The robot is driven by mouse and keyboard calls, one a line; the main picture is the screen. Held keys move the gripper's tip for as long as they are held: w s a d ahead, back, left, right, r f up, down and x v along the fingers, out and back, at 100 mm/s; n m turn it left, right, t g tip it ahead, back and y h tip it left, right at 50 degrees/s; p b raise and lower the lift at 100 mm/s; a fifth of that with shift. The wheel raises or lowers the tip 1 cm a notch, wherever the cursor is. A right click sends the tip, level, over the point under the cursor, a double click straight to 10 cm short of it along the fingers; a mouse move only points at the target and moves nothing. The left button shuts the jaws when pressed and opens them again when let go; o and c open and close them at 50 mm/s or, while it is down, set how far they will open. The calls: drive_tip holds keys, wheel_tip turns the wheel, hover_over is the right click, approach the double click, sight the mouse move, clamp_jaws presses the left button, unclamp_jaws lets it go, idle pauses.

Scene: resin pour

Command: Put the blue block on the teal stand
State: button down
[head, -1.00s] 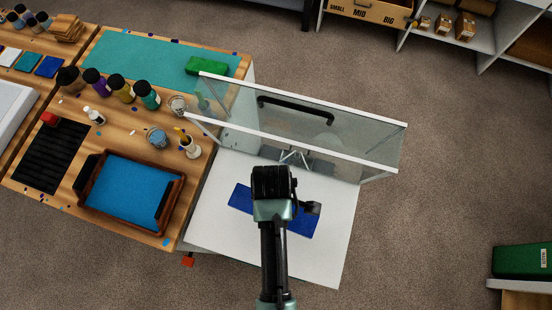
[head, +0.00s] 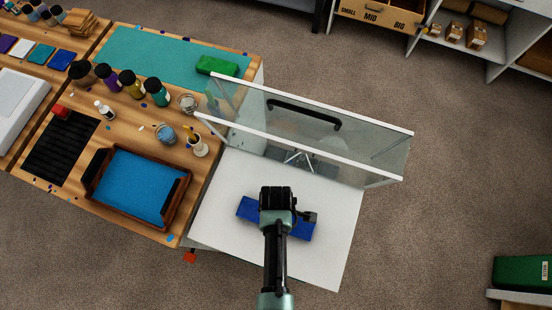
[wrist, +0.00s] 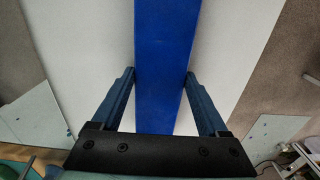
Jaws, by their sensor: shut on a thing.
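The blue block (head: 301,228) is a long flat bar over the white board under the glass-sided hood. My gripper (head: 277,212) is above its middle and hides that part in the head view. In the wrist view my gripper (wrist: 158,78) has one finger on each long side of the blue block (wrist: 166,40), shut on it. I cannot tell whether the block touches the board. I cannot make out a teal stand for certain. A flat teal area (head: 150,55) covers the back of the wooden bench, with a green block (head: 216,66) on it.
The white board (head: 325,265) is otherwise bare. The hood's glass panel (head: 370,150) stands just behind the block. On the bench are a blue-lined tray (head: 140,185), several bottles (head: 130,84), cups and a black ribbed mat (head: 60,147). Carpet is open at right.

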drive_tip(key=shift+f, duration=0.15)
unclamp_jaws()
wheel_tip(320, 180, up, 12)
idle(0.8)
idle(0.5)
